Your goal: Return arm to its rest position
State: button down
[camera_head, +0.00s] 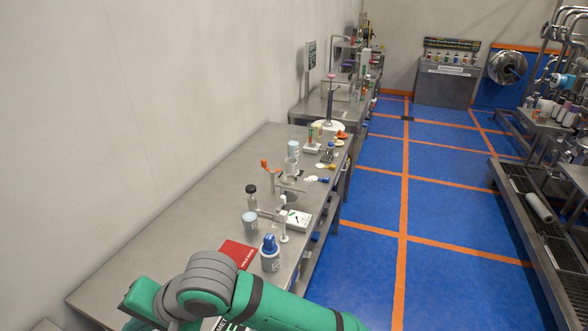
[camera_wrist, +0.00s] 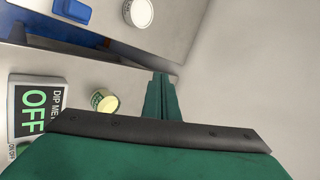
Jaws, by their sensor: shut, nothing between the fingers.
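My green arm crosses the bottom of the head view, over the near end of the steel bench (camera_head: 150,255); its gripper end is out of that view. In the wrist view my gripper (camera_wrist: 162,82) shows as green fingers close together, with nothing between them. The fingers appear apart from the things around them. Left of them is a small container with a cream-coloured top (camera_wrist: 105,102).
The bench holds a blue-capped container (camera_head: 270,256), a red booklet (camera_head: 238,253), a white device (camera_head: 297,220) and several bottles. A plain wall (camera_head: 140,110) runs along its left. The blue floor (camera_head: 370,250) right of the bench is clear. Pipework stands further right.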

jog(key=w+a+r+t+y, duration=0.2)
jog(key=a+r+y, duration=0.3)
jog(key=r+y, duration=0.25)
jog(key=w+d+r+m+t, duration=0.2)
jog(key=w+d+m+t, duration=0.1)
jog(key=w+t, duration=0.3)
jog(key=s+d+f+m+t+h, duration=0.2)
jog(key=d+f+t+h, duration=0.1)
jog(key=d+f, duration=0.3)
jog(key=s+d+f+m+t+h, duration=0.2)
jog(key=d+f+t+h, duration=0.1)
jog(key=d+f+h, duration=0.2)
jog(key=s+d+f+m+t+h, duration=0.2)
jog(key=d+f+h, duration=0.3)
jog(key=d+f, duration=0.3)
jog(key=shift+s+d+f+t, duration=0.15)
jog(key=shift+f+t, duration=0.45)
jog(key=shift+f, duration=0.85)
jog(key=s+d+f+n+h, duration=0.1)
jog(key=s+d+f+n, duration=0.1)
jog(key=s, duration=0.5)
jog(key=s+d+f+n+g+h, duration=0.1)
jog(key=s+d+f+n, duration=0.2)
jog(key=s+d, duration=0.3)
jog(key=s+d+f+n+g+h, duration=0.1)
jog(key=s+d+n, duration=0.3)
jog(key=s, duration=0.5)
jog(key=shift+d+f+n+h, duration=0.35)
jog(key=shift+d+f, duration=0.25)
jog(key=shift+f, duration=0.3)
